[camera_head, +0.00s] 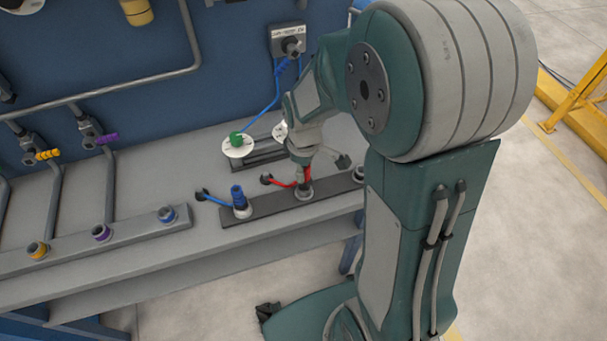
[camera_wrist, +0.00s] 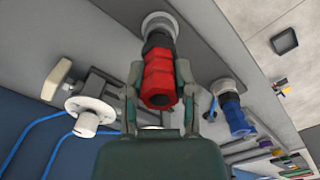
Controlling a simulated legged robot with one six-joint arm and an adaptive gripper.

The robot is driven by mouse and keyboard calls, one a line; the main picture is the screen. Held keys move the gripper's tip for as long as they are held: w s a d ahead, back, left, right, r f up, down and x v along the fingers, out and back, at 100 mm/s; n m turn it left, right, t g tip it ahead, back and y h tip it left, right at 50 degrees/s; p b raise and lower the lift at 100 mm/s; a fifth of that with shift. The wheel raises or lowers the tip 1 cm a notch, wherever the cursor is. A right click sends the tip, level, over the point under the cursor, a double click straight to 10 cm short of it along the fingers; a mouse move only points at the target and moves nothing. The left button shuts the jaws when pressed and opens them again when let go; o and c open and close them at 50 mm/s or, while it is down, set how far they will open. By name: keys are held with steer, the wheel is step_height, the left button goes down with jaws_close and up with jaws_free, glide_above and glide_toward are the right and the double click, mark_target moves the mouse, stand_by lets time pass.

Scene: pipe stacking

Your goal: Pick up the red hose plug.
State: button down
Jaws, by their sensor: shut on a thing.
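The red hose plug (camera_wrist: 158,76) is in the middle of the wrist view, with its dark end in or against a round grey socket (camera_wrist: 158,24). My gripper (camera_wrist: 158,85) has a finger on each side of the plug and is shut on it. In the head view my gripper (camera_head: 301,160) is over the dark rail, and only a little of the red plug (camera_head: 306,174) shows beneath it. A red hose (camera_head: 283,184) runs left from it along the rail. The gripper hides most of the plug there.
A blue plug (camera_head: 238,197) stands upright on the same dark rail (camera_head: 270,203), left of my gripper. Orange, purple and blue ringed sockets (camera_head: 102,232) line the left rail. Pipes run along the blue wall.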

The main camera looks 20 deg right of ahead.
steer(key=s+d+r, duration=0.9)
steer(key=d+r, duration=0.1)
steer(key=r, duration=0.1)
steer(key=shift+s+d, duration=0.2)
steer(key=shift+s, duration=0.05)
step_height(320, 180, up, 8)
stand_by(0.9)
steer(key=shift+w+f, duration=0.1)
steer(key=shift+f, duration=0.05)
